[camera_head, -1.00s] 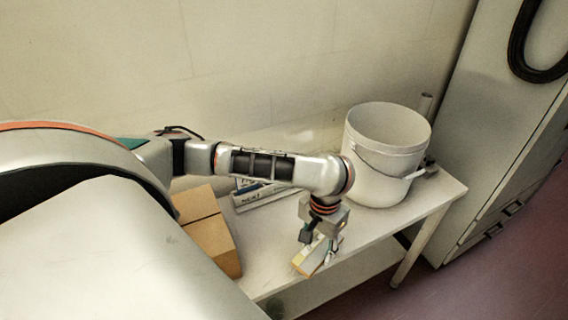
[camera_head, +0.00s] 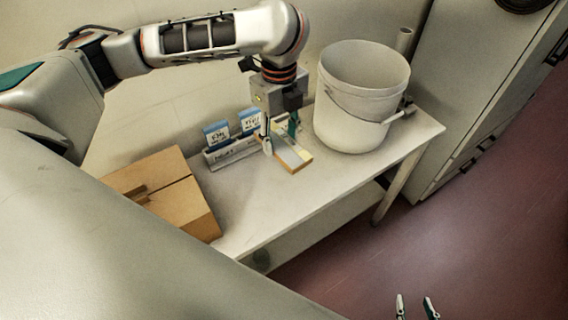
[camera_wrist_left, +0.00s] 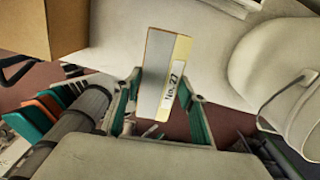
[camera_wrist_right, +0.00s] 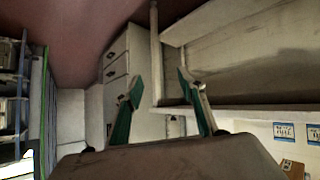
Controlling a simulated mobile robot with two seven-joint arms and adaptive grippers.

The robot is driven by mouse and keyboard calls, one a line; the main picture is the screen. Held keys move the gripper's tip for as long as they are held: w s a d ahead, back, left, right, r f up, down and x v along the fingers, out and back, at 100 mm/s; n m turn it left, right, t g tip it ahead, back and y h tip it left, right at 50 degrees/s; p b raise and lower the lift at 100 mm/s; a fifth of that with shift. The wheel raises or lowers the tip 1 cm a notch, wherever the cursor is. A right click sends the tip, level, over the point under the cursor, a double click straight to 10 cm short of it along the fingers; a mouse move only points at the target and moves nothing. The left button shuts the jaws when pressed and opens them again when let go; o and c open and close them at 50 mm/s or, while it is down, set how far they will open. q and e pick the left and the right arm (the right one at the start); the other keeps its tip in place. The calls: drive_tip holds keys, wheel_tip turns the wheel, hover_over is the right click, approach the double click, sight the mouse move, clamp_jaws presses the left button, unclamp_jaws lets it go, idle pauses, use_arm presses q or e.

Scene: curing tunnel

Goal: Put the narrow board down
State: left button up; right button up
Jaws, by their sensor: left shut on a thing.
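The narrow board (camera_head: 293,155) is a small pale block with a yellow edge. In the left wrist view the board (camera_wrist_left: 158,75) shows a grey face and a label reading "No. 27". My left gripper (camera_head: 281,140) is shut on it, with one finger on each side in the left wrist view (camera_wrist_left: 162,92). The board is over the white table (camera_head: 250,205), between the card holder and the bucket; I cannot tell whether it touches the top. My right gripper (camera_head: 415,305) is open and empty, low in front of the table; its spread fingers show in the right wrist view (camera_wrist_right: 160,90).
A white bucket (camera_head: 358,100) stands right of the board. A holder (camera_head: 232,153) with blue-topped cards stands left of it. A cardboard box (camera_head: 180,190) sits at the table's left end. The front middle of the table is clear. A grey cabinet (camera_head: 450,90) stands at right.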

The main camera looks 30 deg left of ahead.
use_arm(q)
drive_tip(key=r+m, duration=0.1)
drive_tip(key=m, duration=0.1)
drive_tip(key=r+m, duration=0.2)
drive_tip(key=m, duration=0.1)
drive_tip(key=shift+w+d, duration=0.1)
drive_tip(key=shift+w, duration=0.1)
drive_tip(key=shift+f+m, duration=0.2)
drive_tip(key=shift+m, duration=0.1)
wheel_tip(320, 180, down, 8)
drive_tip(key=b, duration=0.4)
hover_over(282, 186)
wheel_tip(282, 186, down, 6)
drive_tip(key=shift+f, duration=0.2)
drive_tip(key=shift+f+b, duration=0.85)
drive_tip(key=shift+f, duration=1.75)
drive_tip(key=shift+r, duration=0.1)
use_arm(e)
drive_tip(key=f, duration=0.2)
drive_tip(key=a+f, duration=0.1)
drive_tip(key=f, duration=0.1)
drive_tip(key=shift+w+a+f, duration=0.2)
drive_tip(key=shift+f, duration=0.05)
drive_tip(key=shift+y, duration=0.3)
use_arm(q)
drive_tip(key=o, duration=1.1)
use_arm(e)
drive_tip(key=shift+w+r, duration=0.1)
drive_tip(key=shift+r, duration=0.15)
